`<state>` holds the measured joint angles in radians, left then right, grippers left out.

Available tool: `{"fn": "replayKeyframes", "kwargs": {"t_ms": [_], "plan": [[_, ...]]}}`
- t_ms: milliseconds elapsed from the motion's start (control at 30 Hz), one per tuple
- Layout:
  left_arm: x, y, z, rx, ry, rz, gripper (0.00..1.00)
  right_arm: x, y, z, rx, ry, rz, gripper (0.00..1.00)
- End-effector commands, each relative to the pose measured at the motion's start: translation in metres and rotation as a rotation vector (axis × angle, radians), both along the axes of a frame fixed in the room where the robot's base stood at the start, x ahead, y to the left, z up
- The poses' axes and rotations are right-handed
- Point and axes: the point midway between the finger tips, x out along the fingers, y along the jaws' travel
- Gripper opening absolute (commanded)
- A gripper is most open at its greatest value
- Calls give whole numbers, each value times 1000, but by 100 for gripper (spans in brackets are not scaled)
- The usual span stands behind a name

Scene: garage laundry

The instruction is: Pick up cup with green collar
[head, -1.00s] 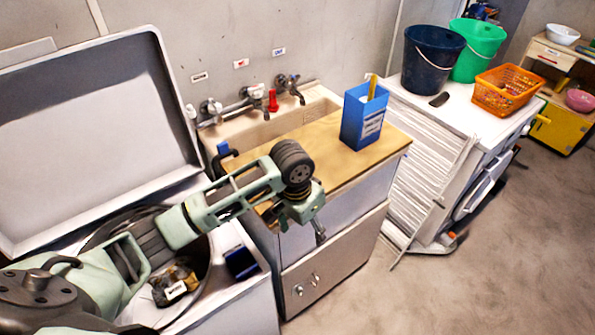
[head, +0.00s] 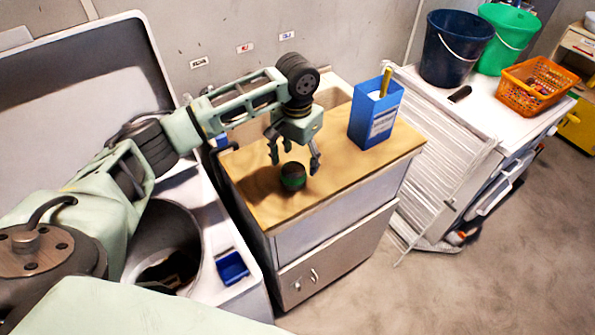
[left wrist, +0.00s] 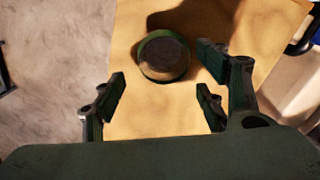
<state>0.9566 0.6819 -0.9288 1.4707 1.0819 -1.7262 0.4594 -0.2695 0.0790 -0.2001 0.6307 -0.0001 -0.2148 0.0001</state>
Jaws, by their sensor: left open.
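The cup with the green collar (head: 293,176) stands on the wooden counter top (head: 255,205), near its front edge. It is dark with a green band. My left gripper (head: 294,161) is open above the cup, with its fingers pointing down. In the left wrist view the cup (left wrist: 164,56) shows from above as a round dark shape with a green rim, beyond the open fingertips (left wrist: 160,85) and between their lines. The fingers do not appear closed on it. My right gripper is not in view.
A blue box (head: 375,113) with a yellow item stands on the counter to the right. A dark blue bucket (head: 452,50), a green bucket (head: 507,42) and an orange basket (head: 536,86) stand further right. An open washer drum (head: 165,245) is at left.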

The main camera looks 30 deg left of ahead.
Motion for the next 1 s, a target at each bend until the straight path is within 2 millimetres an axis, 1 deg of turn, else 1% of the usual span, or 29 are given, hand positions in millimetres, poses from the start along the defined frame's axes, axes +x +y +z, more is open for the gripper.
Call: {"fn": "replayKeyframes", "kwargs": {"t_ms": [67, 133, 267, 300, 400, 467, 533, 700, 800, 1000], "plan": [[0, 1, -7, 1, 1, 1, 66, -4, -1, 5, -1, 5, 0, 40], [-1, 2, -14, 1, 2, 1, 66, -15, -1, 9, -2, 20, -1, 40], [-2, 4, -33, 1, 3, 0, 66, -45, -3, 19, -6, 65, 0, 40], [-1, 4, -40, 0, 2, 0, 66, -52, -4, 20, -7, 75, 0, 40], [-1, 4, -53, 1, 1, 0, 66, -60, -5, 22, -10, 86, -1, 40], [-1, 4, -57, 1, -2, 0, 66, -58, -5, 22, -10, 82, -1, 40], [-1, 4, -60, 1, -3, -1, 66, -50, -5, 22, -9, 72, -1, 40], [-1, 4, -60, 1, -3, -2, 66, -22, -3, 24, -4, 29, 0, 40], [-1, 4, -60, 1, -3, -2, 59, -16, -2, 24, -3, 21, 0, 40], [-1, 4, -60, 1, -3, -2, 41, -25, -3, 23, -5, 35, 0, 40]]}}
